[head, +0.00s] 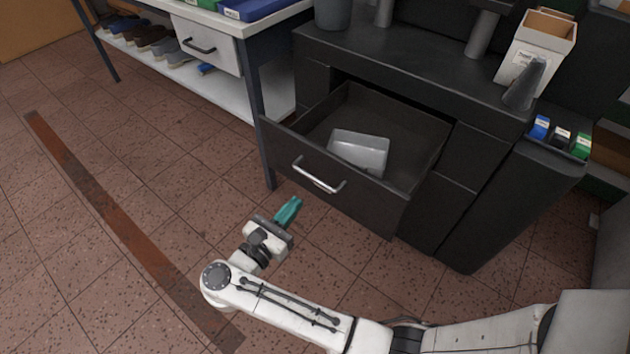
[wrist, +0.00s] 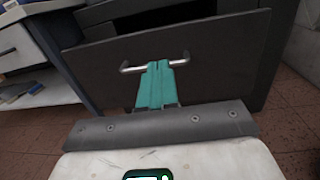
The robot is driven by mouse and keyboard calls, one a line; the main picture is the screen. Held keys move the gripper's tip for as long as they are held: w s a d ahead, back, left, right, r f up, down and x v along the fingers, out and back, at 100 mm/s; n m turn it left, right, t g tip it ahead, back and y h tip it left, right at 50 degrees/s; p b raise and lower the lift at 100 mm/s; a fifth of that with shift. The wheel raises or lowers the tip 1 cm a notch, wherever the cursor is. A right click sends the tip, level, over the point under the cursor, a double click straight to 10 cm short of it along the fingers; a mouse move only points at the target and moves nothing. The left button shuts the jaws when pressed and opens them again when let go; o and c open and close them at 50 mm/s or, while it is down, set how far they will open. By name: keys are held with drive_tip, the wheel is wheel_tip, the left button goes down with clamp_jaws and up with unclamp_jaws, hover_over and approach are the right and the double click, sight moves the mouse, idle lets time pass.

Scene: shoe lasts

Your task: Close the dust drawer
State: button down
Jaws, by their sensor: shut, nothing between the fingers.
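The dust drawer (head: 345,185) is a dark drawer pulled out of the black cabinet (head: 400,75), with a silver bar handle (head: 318,177) on its front. A clear-grey box (head: 358,152) lies inside it. My gripper (head: 293,205) has teal fingers that are shut and empty. In the head view it is low, in front of and to the left of the drawer front. In the wrist view the teal fingers (wrist: 156,68) point at the drawer front (wrist: 215,62) and overlap the handle (wrist: 130,68); I cannot tell whether they touch it.
A workbench (head: 250,50) with a white drawer (head: 207,44) and a shelf of shoes stands at the left; its dark leg (head: 262,140) is close to the dust drawer's left side. A cardboard box (head: 540,45) stands on the cabinet. The tiled floor (head: 130,190) at left is open.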

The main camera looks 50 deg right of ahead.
sight(339, 168)
drive_tip(key=shift+m+g, duration=0.3)
drive_tip(key=shift+g, duration=0.5)
drive_tip(key=d, duration=0.4)
drive_tip(key=d+p, duration=0.1)
drive_tip(key=d, duration=0.8)
drive_tip(key=shift+s+d+f+p, duration=0.15)
drive_tip(key=shift+s+f+p, duration=0.1)
drive_tip(key=shift+f+p, duration=0.15)
drive_tip(key=shift+d, duration=0.1)
drive_tip(key=w+d+b, duration=0.1)
drive_tip(key=d+b, duration=0.8)
drive_tip(key=d, duration=2.2)
drive_tip(key=shift+w+d+b, duration=0.15)
drive_tip(key=shift+b, duration=0.2)
drive_tip(key=shift+r, duration=0.2)
